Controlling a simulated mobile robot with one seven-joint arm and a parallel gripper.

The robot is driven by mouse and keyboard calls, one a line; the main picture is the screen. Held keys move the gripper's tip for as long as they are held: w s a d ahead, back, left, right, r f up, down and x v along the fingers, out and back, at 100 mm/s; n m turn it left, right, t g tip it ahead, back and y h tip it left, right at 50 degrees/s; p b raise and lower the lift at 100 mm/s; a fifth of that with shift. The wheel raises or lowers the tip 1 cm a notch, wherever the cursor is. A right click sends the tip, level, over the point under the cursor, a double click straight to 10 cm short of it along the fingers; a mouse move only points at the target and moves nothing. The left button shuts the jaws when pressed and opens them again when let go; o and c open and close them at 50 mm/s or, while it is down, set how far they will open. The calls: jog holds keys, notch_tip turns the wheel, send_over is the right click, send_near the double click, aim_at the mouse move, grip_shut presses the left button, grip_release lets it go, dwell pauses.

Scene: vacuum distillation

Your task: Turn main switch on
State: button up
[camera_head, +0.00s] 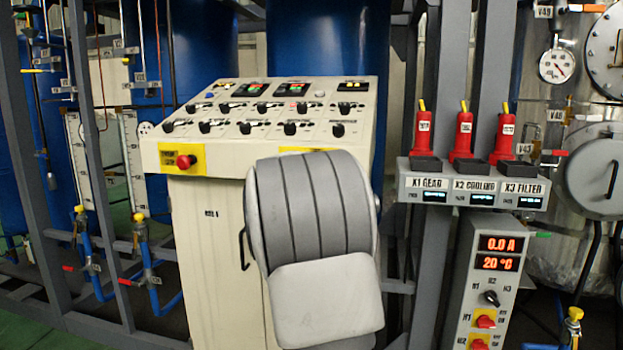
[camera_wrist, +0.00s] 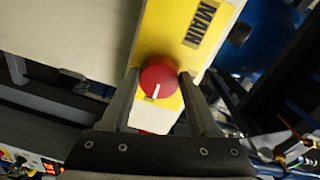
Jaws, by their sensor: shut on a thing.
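The main switch (camera_wrist: 158,72) is a round red knob with a white pointer line, on a yellow plate marked MAIN (camera_wrist: 200,22) in the wrist view. The pointer line lies nearly upright in that picture. My gripper (camera_wrist: 159,78) has one finger on each side of the knob and is shut on it. In the head view my arm covers the knob and gripper; only a strip of a yellow plate (camera_head: 308,149) shows above the arm on the console front.
The cream control console (camera_head: 215,225) has rows of black knobs on its sloped top. Another red knob (camera_head: 185,161) on a yellow plate sits at its front left. Right of it stand a grey switch box (camera_head: 490,270) and a row of red-handled units (camera_head: 463,135).

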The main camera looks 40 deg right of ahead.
jog(key=shift+m, duration=0.4)
jog(key=o, duration=1.4)
jog(key=p+v, duration=0.2)
jog(key=v, duration=1.5)
jog(key=shift+s+a+r, duration=0.1)
jog(key=shift+s+a, duration=0.05)
jog(key=shift+s, duration=0.05)
jog(key=shift+a, duration=0.1)
